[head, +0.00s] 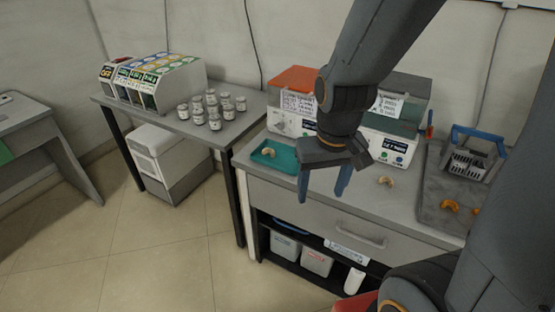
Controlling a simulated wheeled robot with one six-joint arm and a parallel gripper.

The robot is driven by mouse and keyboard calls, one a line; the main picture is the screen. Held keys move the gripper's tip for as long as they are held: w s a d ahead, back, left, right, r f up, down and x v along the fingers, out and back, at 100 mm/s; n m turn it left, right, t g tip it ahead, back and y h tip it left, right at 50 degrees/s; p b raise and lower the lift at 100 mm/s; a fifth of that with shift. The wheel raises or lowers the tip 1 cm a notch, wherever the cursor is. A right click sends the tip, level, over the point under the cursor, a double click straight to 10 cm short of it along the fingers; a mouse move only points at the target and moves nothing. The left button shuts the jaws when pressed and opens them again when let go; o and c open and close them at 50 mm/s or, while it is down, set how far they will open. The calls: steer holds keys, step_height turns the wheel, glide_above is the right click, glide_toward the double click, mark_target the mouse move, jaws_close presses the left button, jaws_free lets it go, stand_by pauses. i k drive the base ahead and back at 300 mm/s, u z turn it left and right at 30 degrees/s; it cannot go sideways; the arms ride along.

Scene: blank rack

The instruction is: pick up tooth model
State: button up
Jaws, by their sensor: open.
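A pale, curved tooth model (386,181) lies on the bench top (400,204), right of my gripper. Another pale curved model (268,153) lies in a teal tray (287,163) at the bench's left end. Orange curved models (450,206) lie on a dark grey mat (432,191) at the right; one is partly hidden by my arm. My gripper (324,184) points down with its two blue fingers apart and nothing between them. In the picture it sits between the teal tray and the pale model on the bench. Its height above the bench is hard to tell.
Two machines, one orange-topped (296,80) and one green-topped (408,95), stand along the wall behind my gripper. A blue-handled rack (468,160) stands on the mat. Several small jars (214,108) fill part of the left table (180,122). The floor in front is clear.

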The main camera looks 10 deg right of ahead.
mark_target(390, 182)
steer(key=u, duration=0.6)
steer(key=i, duration=0.4)
steer(key=z, duration=3)
